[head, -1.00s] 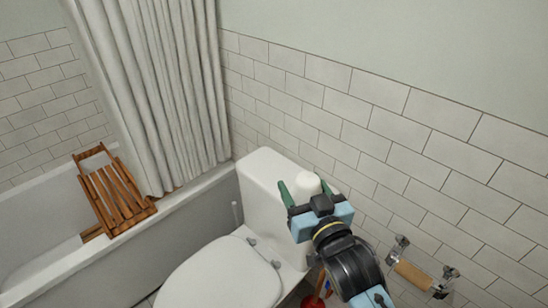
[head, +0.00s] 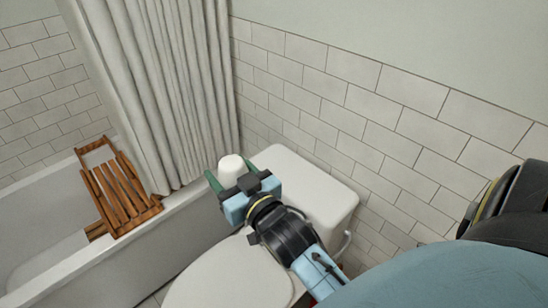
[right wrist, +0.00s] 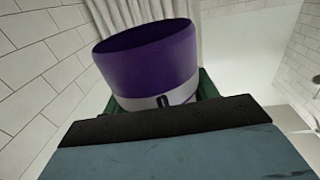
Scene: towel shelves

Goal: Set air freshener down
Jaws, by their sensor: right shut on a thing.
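My right gripper (head: 245,172) is shut on the air freshener (head: 232,168), whose white rounded top shows between the green fingers in the head view. In the right wrist view the air freshener (right wrist: 150,58) has a purple body with a white band low down, and green finger parts sit on both sides. It appears beside the left end of the white toilet tank (head: 318,190), in front of the curtain's lower part. Its lower part is hidden by the gripper, and I cannot tell its height. My left gripper is not in view.
The toilet lid (head: 215,275) is shut, below my right arm. The bathtub (head: 135,255) is at the left, with a wooden rack (head: 120,195) across its rim and a pale curtain (head: 165,90) hanging behind. The visible tank top is bare. A tiled wall (head: 350,110) runs behind.

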